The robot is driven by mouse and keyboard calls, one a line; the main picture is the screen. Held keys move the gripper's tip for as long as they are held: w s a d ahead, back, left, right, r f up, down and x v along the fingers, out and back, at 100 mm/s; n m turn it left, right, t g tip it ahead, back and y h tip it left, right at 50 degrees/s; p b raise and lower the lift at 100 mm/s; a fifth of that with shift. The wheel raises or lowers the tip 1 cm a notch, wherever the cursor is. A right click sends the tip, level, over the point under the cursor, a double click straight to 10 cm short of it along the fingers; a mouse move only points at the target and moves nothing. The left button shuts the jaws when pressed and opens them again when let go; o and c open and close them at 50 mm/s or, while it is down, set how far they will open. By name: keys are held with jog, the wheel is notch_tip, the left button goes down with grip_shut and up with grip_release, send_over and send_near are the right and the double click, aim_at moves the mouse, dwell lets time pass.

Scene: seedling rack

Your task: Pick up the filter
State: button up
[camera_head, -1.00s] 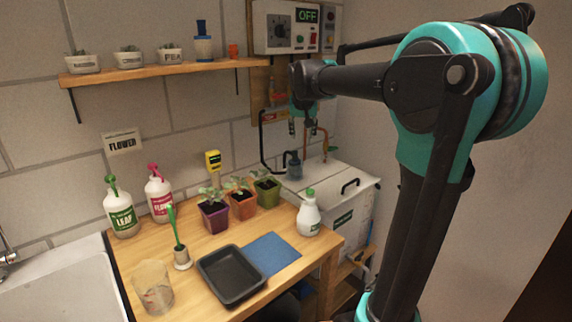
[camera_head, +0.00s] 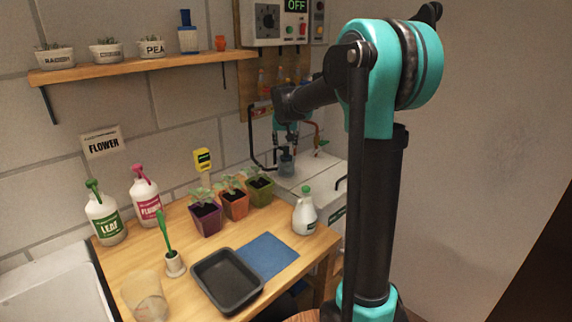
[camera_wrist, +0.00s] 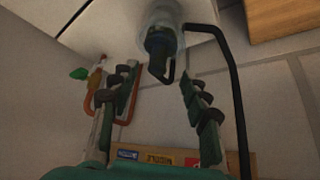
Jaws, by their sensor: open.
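The filter, a dark blue-grey cylinder in a clear housing (camera_head: 286,162), stands on the white lidded tank (camera_head: 312,170) at the back right of the bench. In the wrist view the filter (camera_wrist: 163,38) shows at the top centre, with a small dark hook or handle at its near end. My gripper (camera_head: 286,141) is just above it in the head view, pointing down. In the wrist view my gripper (camera_wrist: 158,82) is open, with one finger on each side of the filter's line. The fingers look apart from it.
A black pipe (camera_wrist: 232,85) runs close to the right finger, and an orange hose (camera_wrist: 92,95) lies beside the left one. The control box (camera_head: 282,22) hangs above.

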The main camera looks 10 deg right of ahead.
aim_at(286, 147)
jog(key=shift+x, duration=2.95)
jog(key=shift+d, duration=0.15)
grip_shut()
